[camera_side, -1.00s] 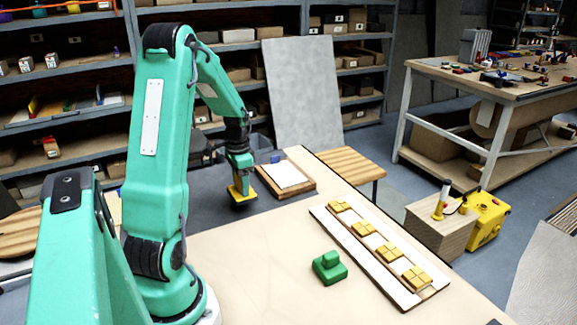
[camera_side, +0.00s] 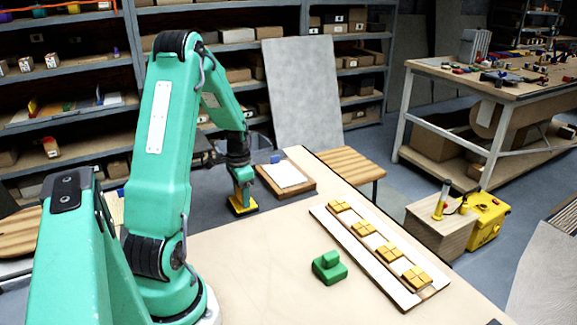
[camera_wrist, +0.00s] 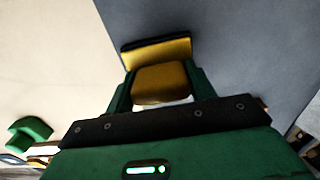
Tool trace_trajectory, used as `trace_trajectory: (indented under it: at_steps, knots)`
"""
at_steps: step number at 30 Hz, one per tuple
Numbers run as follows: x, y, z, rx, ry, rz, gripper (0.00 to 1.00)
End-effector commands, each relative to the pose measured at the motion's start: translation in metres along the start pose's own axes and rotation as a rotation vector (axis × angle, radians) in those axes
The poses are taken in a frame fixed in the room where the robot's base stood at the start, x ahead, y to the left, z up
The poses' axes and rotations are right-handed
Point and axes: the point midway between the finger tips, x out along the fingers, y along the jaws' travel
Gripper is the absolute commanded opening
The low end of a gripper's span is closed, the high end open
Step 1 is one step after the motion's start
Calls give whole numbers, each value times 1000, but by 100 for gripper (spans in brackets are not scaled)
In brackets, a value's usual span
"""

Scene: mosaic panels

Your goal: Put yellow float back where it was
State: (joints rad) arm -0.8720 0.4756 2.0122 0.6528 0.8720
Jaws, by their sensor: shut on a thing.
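The yellow float (camera_side: 244,208) has a yellow body and handle with a dark bottom layer. My gripper (camera_side: 243,192) is shut on its handle from above, and the float hangs under the fingers. In the wrist view the yellow float (camera_wrist: 172,52) shows beyond the handle, which sits between the two green fingers of my gripper (camera_wrist: 160,86). The float appears near the left edge of the light tabletop, over or beside a grey surface. I cannot tell whether its underside touches anything.
A green float (camera_side: 328,267) stands on the tabletop (camera_side: 270,265). A white panel (camera_side: 362,262) with several yellow tile groups lies to its right. A wooden board with a white sheet (camera_side: 286,175) lies behind. The tabletop middle is clear.

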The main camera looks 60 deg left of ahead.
Motion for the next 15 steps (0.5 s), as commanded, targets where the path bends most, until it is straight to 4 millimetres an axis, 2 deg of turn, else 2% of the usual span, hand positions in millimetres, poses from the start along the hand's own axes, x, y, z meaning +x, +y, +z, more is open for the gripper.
trace_trajectory:
  at_steps: [3, 4, 7, 15]
  knots:
    - [2, 0, 0, 0, 0, 0, 36]
    - [3, 0, 0, 0, 0, 1, 58]
    - [2, 0, 0, 0, 0, 0, 76]
    - [2, 0, 0, 0, 0, 0, 76]
